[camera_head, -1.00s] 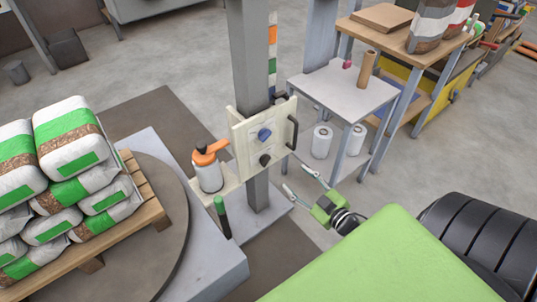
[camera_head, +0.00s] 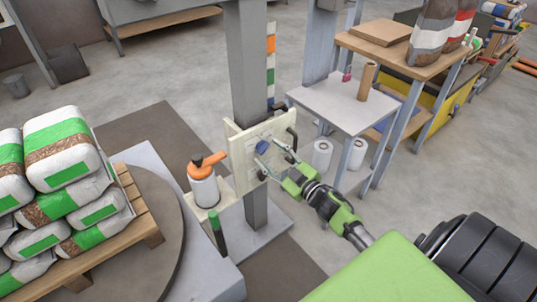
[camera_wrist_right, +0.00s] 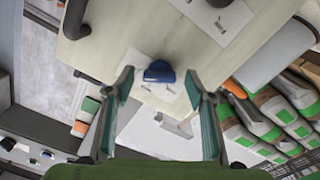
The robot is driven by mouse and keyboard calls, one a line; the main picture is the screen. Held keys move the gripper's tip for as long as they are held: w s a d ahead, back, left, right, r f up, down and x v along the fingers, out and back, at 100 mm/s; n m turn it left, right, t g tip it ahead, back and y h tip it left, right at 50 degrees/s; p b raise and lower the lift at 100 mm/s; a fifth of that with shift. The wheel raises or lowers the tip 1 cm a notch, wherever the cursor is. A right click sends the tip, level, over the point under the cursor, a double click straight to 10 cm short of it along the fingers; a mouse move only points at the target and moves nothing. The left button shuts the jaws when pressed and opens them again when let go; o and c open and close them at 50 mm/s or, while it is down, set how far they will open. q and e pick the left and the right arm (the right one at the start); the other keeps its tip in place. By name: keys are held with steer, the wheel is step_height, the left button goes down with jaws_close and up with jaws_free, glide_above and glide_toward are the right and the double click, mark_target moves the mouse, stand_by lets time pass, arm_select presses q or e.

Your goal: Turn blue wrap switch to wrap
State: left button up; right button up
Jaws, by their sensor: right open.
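The blue wrap switch (camera_head: 262,147) is a round knob on the pale control panel (camera_head: 239,150) mounted on the grey post. It also shows in the right wrist view (camera_wrist_right: 159,72), between and beyond the fingertips. My right gripper (camera_head: 272,168) is open, its fingers pointing at the panel just by the knob. In the right wrist view the two fingers (camera_wrist_right: 163,85) stand apart on either side of the knob, with nothing between them held. I cannot tell whether a fingertip touches the panel. A black knob (camera_wrist_right: 219,3) sits on another part of the panel. My left gripper is not in view.
A black handle (camera_head: 292,138) stands out from the panel's right edge. Stacked bags (camera_head: 65,150) lie on a pallet at left. A small table (camera_head: 345,100) stands right.

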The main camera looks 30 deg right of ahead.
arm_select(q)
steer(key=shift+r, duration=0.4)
arm_select(e)
steer(key=shift+w, duration=0.65)
steer(key=c, duration=1.1)
